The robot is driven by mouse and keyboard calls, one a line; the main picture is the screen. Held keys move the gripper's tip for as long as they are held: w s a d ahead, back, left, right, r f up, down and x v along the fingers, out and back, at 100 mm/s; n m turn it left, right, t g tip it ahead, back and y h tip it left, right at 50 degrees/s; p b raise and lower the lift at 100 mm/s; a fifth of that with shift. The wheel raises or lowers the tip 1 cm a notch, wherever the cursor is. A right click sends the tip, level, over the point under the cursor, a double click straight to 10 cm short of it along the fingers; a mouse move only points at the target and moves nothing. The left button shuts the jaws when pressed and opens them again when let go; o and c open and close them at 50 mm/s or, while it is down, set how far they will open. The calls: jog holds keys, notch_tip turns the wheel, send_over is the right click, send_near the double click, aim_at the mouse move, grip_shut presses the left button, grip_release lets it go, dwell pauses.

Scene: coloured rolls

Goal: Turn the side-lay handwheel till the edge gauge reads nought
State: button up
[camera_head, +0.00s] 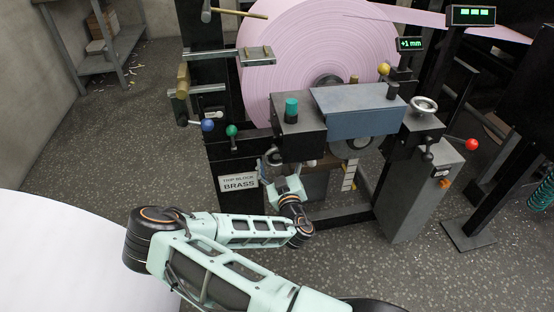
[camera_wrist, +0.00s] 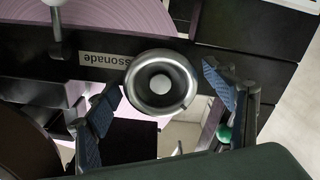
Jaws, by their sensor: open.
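The edge gauge (camera_head: 410,44) is a small dark display reading +1 mm in green. A silver handwheel (camera_wrist: 161,86) with a pale hub is in the middle of the wrist view. My gripper (camera_wrist: 160,98) is open, its blue-padded fingers on either side of that wheel; I cannot tell whether they touch it. In the head view my gripper (camera_head: 283,178) is low at the machine's front, partly hidden under the grey box. Another silver handwheel (camera_head: 424,105) stands on the machine's right end. No label I can read names either wheel as the side-lay one.
A large pink roll (camera_head: 300,50) is behind. A grey box with a green cap (camera_head: 291,108) overhangs my gripper. Blue (camera_head: 208,125) and green (camera_head: 232,131) ball levers are left, a red one (camera_head: 472,144) right. A label (camera_wrist: 100,60) ends "ssonade".

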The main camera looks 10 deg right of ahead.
jog(key=c, duration=1.1)
jog(key=shift+c, duration=0.2)
jog(key=shift+r+n, duration=0.1)
jog(key=shift+n, duration=2.8)
jog(key=o, duration=1.1)
jog(key=shift+o, duration=0.2)
